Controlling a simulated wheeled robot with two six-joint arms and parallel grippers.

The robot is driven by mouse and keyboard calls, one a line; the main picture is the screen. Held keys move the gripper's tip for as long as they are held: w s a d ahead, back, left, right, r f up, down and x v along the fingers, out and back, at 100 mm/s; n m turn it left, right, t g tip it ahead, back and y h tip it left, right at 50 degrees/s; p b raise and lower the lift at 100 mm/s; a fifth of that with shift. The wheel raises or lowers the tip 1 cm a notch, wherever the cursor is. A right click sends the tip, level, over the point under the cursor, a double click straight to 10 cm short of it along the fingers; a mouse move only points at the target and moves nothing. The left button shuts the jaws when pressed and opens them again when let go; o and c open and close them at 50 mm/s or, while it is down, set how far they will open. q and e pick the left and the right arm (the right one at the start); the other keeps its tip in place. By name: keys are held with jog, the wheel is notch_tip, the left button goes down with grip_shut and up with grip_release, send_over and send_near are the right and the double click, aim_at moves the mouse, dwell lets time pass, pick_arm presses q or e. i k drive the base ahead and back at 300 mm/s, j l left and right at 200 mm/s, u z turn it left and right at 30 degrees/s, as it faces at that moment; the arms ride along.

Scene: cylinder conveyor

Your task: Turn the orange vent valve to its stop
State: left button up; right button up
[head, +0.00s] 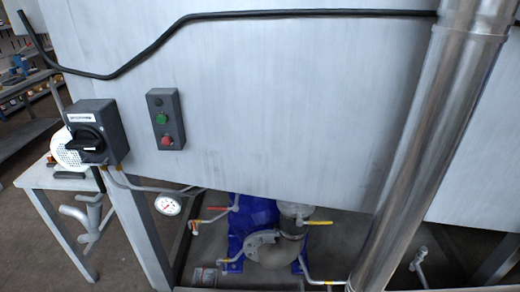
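Neither of my grippers shows in the head view. Low under the grey panel, several small lever handles sit on pipes around a blue pump (262,212). A yellow or yellow-orange lever (318,222) points right beside the pump. A pipe with a yellowish band (325,282) runs near the bottom edge. I cannot tell which of these, if any, is the orange vent valve, or how far it is turned.
A thick steel pipe (428,140) slants down on the right. The panel (290,100) carries a dark rotary switch box (98,130) and a green-and-red button box (165,120). A round gauge (168,206) hangs below. A small table (48,180) stands at left.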

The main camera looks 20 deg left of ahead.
aim_at(196, 232)
jog(key=i+j+u, duration=0.15)
jog(key=i+j, duration=0.15)
jog(key=j, duration=0.25)
jog(key=i+j+u, duration=0.15)
jog(key=i+j, duration=0.2)
jog(key=j, duration=0.2)
jog(key=i+j+u, duration=0.2)
jog(key=i+j, duration=0.15)
jog(key=j, duration=0.1)
